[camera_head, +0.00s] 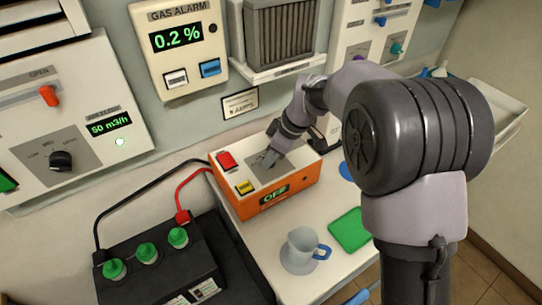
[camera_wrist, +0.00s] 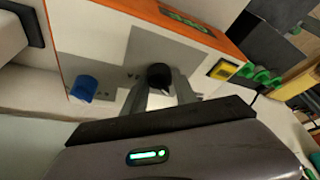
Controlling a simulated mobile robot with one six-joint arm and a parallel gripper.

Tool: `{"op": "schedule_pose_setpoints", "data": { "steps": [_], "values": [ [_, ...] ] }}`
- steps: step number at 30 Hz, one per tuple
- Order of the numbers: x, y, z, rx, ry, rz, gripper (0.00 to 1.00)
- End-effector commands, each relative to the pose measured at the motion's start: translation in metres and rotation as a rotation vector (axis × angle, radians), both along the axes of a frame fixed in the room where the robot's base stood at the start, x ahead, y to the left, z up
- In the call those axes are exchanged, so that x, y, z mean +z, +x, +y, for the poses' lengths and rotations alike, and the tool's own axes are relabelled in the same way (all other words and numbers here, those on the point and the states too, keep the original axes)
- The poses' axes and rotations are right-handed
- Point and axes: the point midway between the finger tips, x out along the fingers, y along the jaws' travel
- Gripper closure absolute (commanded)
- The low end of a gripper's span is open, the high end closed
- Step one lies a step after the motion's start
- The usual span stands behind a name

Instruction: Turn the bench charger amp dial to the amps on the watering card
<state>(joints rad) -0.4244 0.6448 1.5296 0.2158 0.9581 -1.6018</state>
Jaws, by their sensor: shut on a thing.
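The bench charger (camera_head: 250,208) is an orange box with a pale top, on the white bench. Its green front display (camera_head: 274,194) seems to read OFF. The black amp dial (camera_wrist: 158,76) sits on a grey panel on its top. My gripper (camera_head: 268,160) reaches down onto that panel. In the wrist view my gripper (camera_wrist: 160,92) has its fingers on either side of the dial, shut on it. The dial's pointer and scale cannot be read. A small framed card (camera_head: 240,103) on the wall behind mentions amps; its number is too small to read.
A red button (camera_head: 226,160) and a yellow button (camera_head: 245,187) are on the charger, plus a blue knob (camera_wrist: 83,88). A black battery (camera_head: 160,265) with green caps is wired at left. A cup (camera_head: 301,245) and green cloth (camera_head: 350,229) lie in front.

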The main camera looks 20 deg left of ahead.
Motion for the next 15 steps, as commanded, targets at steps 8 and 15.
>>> {"op": "schedule_pose_setpoints", "data": {
  "steps": [8,15],
  "values": [
    [-0.0019,-0.0012,0.0007,-0.184,0.001,-0.002,1.00],
    [-0.0002,-0.0029,0.0016,-0.408,0.001,-0.002,1.00]
  ]
}}
